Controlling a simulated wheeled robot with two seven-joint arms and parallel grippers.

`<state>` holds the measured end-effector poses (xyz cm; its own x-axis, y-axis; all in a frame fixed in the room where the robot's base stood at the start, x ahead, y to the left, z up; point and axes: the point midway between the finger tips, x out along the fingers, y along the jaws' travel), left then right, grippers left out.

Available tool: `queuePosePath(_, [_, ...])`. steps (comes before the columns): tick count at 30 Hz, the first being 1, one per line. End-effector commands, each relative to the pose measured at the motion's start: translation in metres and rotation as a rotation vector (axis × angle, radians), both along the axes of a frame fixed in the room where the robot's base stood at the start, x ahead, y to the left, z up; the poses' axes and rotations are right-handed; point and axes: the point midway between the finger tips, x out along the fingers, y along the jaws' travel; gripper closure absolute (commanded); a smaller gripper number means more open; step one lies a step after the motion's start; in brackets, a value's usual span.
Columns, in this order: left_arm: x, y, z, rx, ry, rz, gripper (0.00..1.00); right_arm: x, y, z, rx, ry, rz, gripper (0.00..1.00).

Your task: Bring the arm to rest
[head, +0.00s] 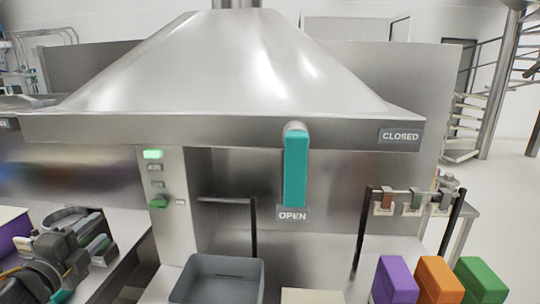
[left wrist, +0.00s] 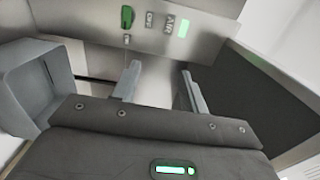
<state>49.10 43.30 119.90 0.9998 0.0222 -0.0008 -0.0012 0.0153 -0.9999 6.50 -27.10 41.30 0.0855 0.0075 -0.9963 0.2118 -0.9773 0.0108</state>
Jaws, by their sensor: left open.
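My left gripper (head: 98,240) is at the lower left in the head view, in front of the steel unit and left of its control panel. In the left wrist view its two grey fingers (left wrist: 160,80) stand apart with nothing between them, so it is open and empty. The fingers point toward the control panel (head: 168,205), which appears upside down in the wrist view (left wrist: 160,28). My right gripper is not in view.
A grey bin (head: 215,258) stands at the bottom centre, and a grey bin wall (left wrist: 35,80) shows left in the wrist view. A teal lever (head: 295,170) hangs from the hood, pointing to OPEN. Purple, orange and green blocks (head: 437,280) stand lower right.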

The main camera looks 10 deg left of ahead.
Motion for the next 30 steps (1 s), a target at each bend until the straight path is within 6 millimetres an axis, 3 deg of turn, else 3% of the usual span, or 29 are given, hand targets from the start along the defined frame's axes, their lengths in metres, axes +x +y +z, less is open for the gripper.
queuePosePath(2, [0.001,-0.002,-0.005,-0.013,0.007,0.001,0.56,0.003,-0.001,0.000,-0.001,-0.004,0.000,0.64])
queuePosePath(11, [-0.008,-0.004,-0.063,-0.186,0.113,0.080,0.56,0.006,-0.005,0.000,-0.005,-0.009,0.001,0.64])
queuePosePath(19, [-0.035,-0.018,-0.148,-0.435,0.281,0.212,0.56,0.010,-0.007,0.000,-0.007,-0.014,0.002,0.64])
queuePosePath(23, [-0.062,-0.036,-0.204,-0.600,0.405,0.312,0.56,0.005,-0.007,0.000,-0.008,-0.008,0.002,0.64])
queuePosePath(27, [-0.111,-0.072,-0.274,-0.820,0.592,0.468,0.56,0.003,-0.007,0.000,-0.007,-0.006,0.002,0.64])
queuePosePath(30, [-0.148,-0.102,-0.311,-0.952,0.714,0.577,0.56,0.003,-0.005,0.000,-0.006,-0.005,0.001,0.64])
